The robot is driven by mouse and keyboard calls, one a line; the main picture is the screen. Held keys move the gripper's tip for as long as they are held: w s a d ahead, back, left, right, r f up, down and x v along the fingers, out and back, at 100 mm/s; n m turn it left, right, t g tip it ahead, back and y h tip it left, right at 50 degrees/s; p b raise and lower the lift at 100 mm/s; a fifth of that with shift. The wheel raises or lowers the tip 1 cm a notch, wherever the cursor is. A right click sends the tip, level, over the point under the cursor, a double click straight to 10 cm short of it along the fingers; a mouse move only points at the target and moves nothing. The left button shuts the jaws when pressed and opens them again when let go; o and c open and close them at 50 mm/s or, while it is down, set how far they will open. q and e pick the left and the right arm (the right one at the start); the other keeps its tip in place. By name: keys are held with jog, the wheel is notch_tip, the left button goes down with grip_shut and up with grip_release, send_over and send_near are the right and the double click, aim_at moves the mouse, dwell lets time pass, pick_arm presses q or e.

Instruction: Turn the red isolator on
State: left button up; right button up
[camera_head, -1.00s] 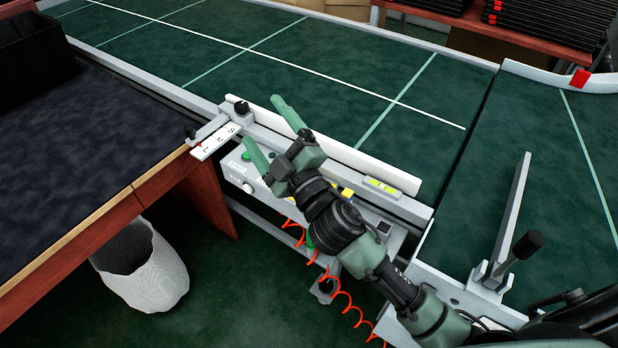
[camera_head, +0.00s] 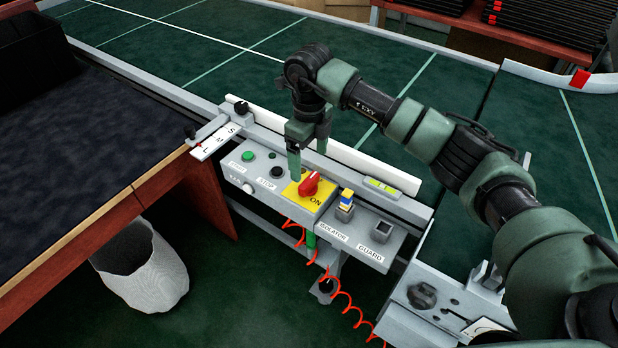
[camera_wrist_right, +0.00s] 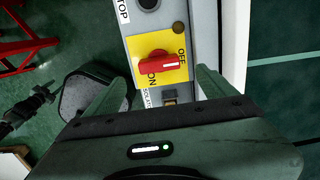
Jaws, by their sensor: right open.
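The red isolator (camera_head: 309,184) is a rotary knob on a yellow plate (camera_head: 300,198) on the grey control panel. The plate carries ON and OFF labels. In the right wrist view the knob (camera_wrist_right: 158,66) lies crosswise, its white mark pointing right, near the OFF label; the exact setting is hard to tell. My right gripper (camera_head: 308,162) is open and empty, pointing down just behind and above the knob. In the right wrist view its fingers (camera_wrist_right: 158,90) stand apart, with the knob beyond them and between them. My left gripper is not in view.
The panel also has a green start button (camera_head: 247,156), a black stop button (camera_head: 277,172), a blue-and-yellow plug (camera_head: 346,201) and a guard socket (camera_head: 382,228). A white rail (camera_head: 340,155) runs behind it. A coiled red cable (camera_head: 340,297) hangs below.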

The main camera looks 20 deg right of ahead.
aim_at(309, 180)
notch_tip(309, 180, down, 7)
jog(key=shift+f+p, duration=0.2)
jog(key=shift+p, duration=0.1)
jog(key=c, duration=1.4)
